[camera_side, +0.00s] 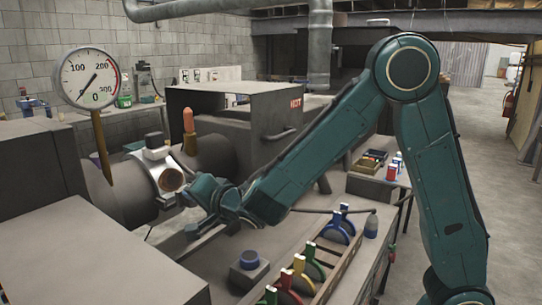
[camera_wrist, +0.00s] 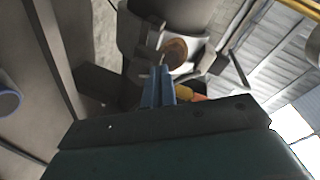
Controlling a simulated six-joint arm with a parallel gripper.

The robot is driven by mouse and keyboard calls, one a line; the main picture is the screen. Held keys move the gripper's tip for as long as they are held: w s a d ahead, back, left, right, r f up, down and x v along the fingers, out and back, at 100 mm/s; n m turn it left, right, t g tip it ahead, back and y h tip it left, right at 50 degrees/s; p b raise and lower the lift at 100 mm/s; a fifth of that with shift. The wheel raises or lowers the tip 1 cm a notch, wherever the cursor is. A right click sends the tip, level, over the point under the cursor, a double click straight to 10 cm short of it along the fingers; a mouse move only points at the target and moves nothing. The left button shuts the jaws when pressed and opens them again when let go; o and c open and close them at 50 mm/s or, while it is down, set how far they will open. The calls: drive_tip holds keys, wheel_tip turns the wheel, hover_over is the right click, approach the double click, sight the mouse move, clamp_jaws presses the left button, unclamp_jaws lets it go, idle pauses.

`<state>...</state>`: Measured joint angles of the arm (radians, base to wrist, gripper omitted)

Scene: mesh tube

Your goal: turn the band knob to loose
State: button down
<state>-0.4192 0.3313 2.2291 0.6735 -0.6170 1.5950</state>
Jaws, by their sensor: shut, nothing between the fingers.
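A pale metal band (camera_side: 150,174) wraps the dark horizontal cylinder at left centre in the side view, and it also shows at the top of the wrist view (camera_wrist: 200,50). A round brown-faced knob (camera_side: 171,180) sits on the band's near side; the wrist view shows it (camera_wrist: 175,52) just beyond my fingertips. My gripper (camera_side: 186,198) is just below and right of the knob. In the wrist view its blue fingers (camera_wrist: 158,76) are together and empty. Whether the fingertips touch the knob I cannot tell. No loose or tight marking is readable.
A dial gauge (camera_side: 88,77) stands on a stem at left. An orange-tipped post (camera_side: 189,120) rises behind the band. A box marked HOT (camera_side: 245,98) is behind.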

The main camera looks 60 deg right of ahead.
drive_tip(key=shift+a+f, duration=0.45)
drive_tip(key=shift+f, duration=0.05)
idle(0.7)
drive_tip(key=shift+a+r, duration=0.15)
drive_tip(key=shift+a+r, duration=0.15)
drive_tip(key=shift+s, duration=0.15)
drive_tip(key=shift+s, duration=2.9)
drive_tip(key=n, duration=0.1)
drive_tip(key=n+h, duration=0.1)
drive_tip(key=n, duration=0.1)
drive_tip(key=s+n, duration=0.1)
drive_tip(key=n, duration=0.1)
drive_tip(key=shift+d+r+t, duration=0.2)
drive_tip(key=shift+d+t, duration=0.15)
drive_tip(key=shift+t, duration=0.05)
